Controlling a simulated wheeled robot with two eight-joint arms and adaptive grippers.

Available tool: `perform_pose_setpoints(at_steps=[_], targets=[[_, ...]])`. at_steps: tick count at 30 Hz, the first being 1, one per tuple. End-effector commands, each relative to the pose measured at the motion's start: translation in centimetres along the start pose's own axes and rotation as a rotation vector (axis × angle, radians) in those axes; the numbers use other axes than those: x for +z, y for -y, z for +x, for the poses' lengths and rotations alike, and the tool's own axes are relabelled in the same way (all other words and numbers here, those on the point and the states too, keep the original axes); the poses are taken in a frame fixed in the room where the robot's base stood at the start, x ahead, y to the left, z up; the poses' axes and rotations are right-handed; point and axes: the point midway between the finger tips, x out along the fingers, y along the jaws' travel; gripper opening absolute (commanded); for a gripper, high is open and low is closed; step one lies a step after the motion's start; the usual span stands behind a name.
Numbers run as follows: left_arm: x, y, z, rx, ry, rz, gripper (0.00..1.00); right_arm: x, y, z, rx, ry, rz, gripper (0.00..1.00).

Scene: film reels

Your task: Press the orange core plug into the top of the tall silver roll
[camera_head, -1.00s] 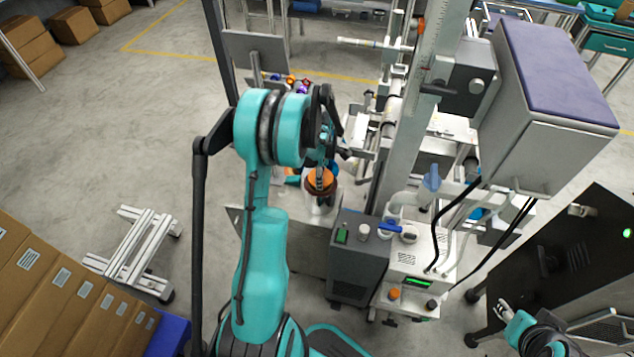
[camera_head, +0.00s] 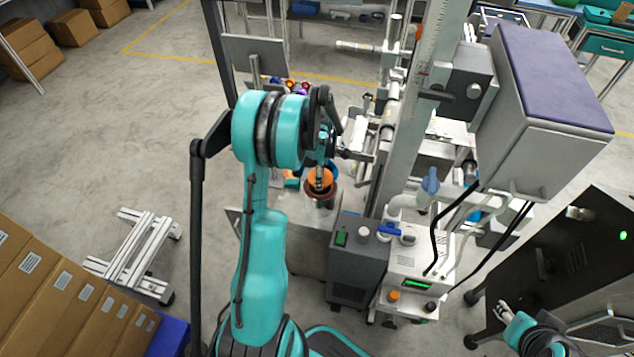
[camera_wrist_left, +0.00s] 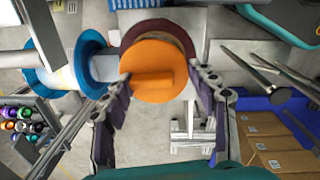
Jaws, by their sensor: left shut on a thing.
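The orange core plug (camera_head: 320,178) is a round disc with a raised bar across its face. It also shows large in the left wrist view (camera_wrist_left: 153,72). A dark maroon rim (camera_wrist_left: 178,28) with a tan inner edge shows behind the plug, offset up and right. In the head view this maroon top (camera_head: 321,192) lies just under the plug; the roll below is mostly hidden. I cannot tell whether the plug touches it. My right gripper (camera_head: 503,309) is at the lower right, small.
A blue-flanged spool (camera_wrist_left: 90,62) lies left of the plug in the wrist view. A grey machine cabinet (camera_head: 358,262) and a tall metal column (camera_head: 408,140) stand to the right. Cardboard boxes (camera_head: 75,300) line the lower left.

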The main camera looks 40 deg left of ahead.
Motion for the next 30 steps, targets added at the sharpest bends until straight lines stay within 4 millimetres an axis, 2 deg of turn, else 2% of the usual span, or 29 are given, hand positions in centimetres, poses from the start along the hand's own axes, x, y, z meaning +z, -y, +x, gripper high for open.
perform_pose_setpoints(at_steps=[25,26,27,30], targets=[[0.13,-0.02,0.02,0.000,0.000,0.000,0.14,0.14,0.00,0.20,0.000,0.000,0.000,0.40],[0.13,-0.02,0.02,0.000,0.000,0.000,0.64,0.14,0.00,0.20,0.000,0.000,0.000,0.40],[0.13,-0.02,0.02,0.000,0.000,0.000,0.67,0.14,-0.01,0.20,0.000,0.000,0.000,0.40],[0.13,-0.02,0.02,0.000,0.000,0.000,0.67,0.14,-0.01,0.20,0.000,0.000,0.000,0.40]])
